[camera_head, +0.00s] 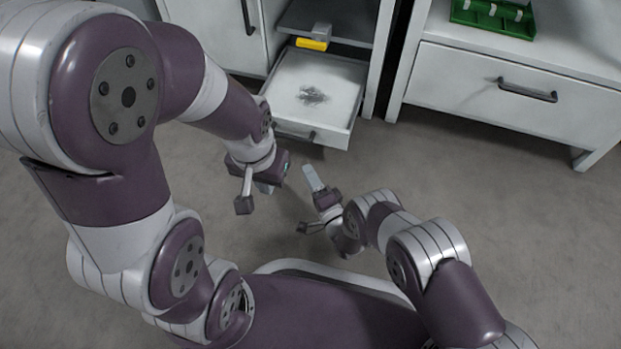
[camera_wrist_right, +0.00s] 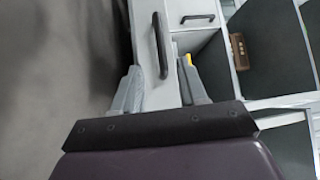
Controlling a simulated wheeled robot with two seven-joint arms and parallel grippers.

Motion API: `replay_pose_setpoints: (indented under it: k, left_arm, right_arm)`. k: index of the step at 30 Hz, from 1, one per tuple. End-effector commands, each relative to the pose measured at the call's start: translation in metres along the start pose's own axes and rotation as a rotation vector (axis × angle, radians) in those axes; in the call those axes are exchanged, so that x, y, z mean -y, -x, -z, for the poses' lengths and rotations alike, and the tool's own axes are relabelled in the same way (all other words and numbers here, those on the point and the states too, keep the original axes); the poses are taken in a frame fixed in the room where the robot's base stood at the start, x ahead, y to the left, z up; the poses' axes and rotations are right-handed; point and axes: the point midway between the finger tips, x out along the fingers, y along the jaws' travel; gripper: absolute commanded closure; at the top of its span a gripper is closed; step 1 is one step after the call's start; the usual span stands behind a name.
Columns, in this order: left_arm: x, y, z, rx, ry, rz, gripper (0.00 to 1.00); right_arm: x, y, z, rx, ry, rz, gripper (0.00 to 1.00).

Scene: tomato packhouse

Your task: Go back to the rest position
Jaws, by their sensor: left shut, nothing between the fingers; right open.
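My left gripper (camera_head: 266,188) hangs in front of the open drawer, at the end of the arm coming in from the left. It is shut and empty, and its fingertips are small and partly hidden in this view. My right gripper (camera_head: 313,179) is lower and to the right, over the floor, with its fingers towards the drawer. In the right wrist view its two grey fingers (camera_wrist_right: 160,88) stand apart with nothing held between them.
A white drawer (camera_head: 347,119) is pulled open, with a dark patch on its bottom. A yellow and grey object (camera_head: 312,44) is above its back. A closed drawer unit (camera_head: 450,75) at right bears a green tray (camera_head: 515,29). The floor (camera_head: 530,260) at right is clear.

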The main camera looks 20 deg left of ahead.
Motion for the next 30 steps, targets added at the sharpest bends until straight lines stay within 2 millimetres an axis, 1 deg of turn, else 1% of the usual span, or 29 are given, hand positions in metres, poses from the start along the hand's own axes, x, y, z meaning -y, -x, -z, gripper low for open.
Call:
replay_pose_setpoints:
  k: [11,13,14,15,17,18,19,20,21,23,24,26,27,29,30]
  left_arm:
    - [0.0,0.001,0.0,0.0,0.0,0.0,1.0]
    - [0.0,0.009,0.001,0.0,0.0,0.0,1.0]
    - [0.0,0.016,0.002,0.001,0.0,0.0,1.0]
    - [0.0,0.027,0.003,0.001,0.0,0.0,1.0]
    - [0.0,0.049,0.006,0.0,0.0,0.0,1.0]
    - [0.0,0.066,0.008,0.0,0.0,0.0,1.0]
    - [0.0,0.077,0.009,0.0,0.0,0.0,1.0]
    - [0.0,0.089,0.011,0.0,0.0,0.0,1.0]
    - [0.0,0.102,0.012,-0.001,0.0,0.0,1.0]
    - [0.0,0.12,0.014,0.0,0.0,0.0,1.0]
    - [0.0,0.132,0.016,0.0,0.0,0.0,1.0]
    - [0.0,0.148,0.018,0.0,0.0,0.0,1.0]
    - [0.0,0.158,0.019,0.0,0.0,0.0,1.0]
    - [0.0,0.172,0.021,0.0,0.0,0.0,1.0]
    - [0.0,0.181,0.021,0.0,0.0,0.0,1.0]
  right_arm:
    - [0.002,-0.001,0.001,-0.001,0.003,-0.003,0.58]
    - [0.013,-0.01,0.011,-0.012,0.032,-0.03,0.58]
    - [0.023,-0.018,0.02,-0.021,0.06,-0.057,0.58]
    - [0.042,-0.032,0.038,-0.039,0.111,-0.11,0.58]
    - [0.078,-0.051,0.076,-0.064,0.216,-0.236,0.58]
    - [0.108,-0.059,0.106,-0.074,0.298,-0.343,0.58]
    - [0.132,-0.059,0.129,-0.075,0.358,-0.432,0.58]
    - [0.155,-0.056,0.152,-0.069,0.414,-0.522,0.58]
    - [0.186,-0.045,0.178,-0.052,0.479,-0.641,0.58]
    - [0.232,-0.017,0.209,-0.005,0.559,-0.808,0.58]
    - [0.262,0.006,0.224,0.037,0.599,-0.911,0.58]
    - [0.306,0.047,0.239,0.112,0.641,-1.05,0.58]
    - [0.334,0.075,0.244,0.17,0.66,-1.132,0.58]
    - [0.372,0.119,0.243,0.264,0.672,-1.237,0.58]
    - [0.396,0.148,0.24,0.328,0.674,-1.295,0.58]
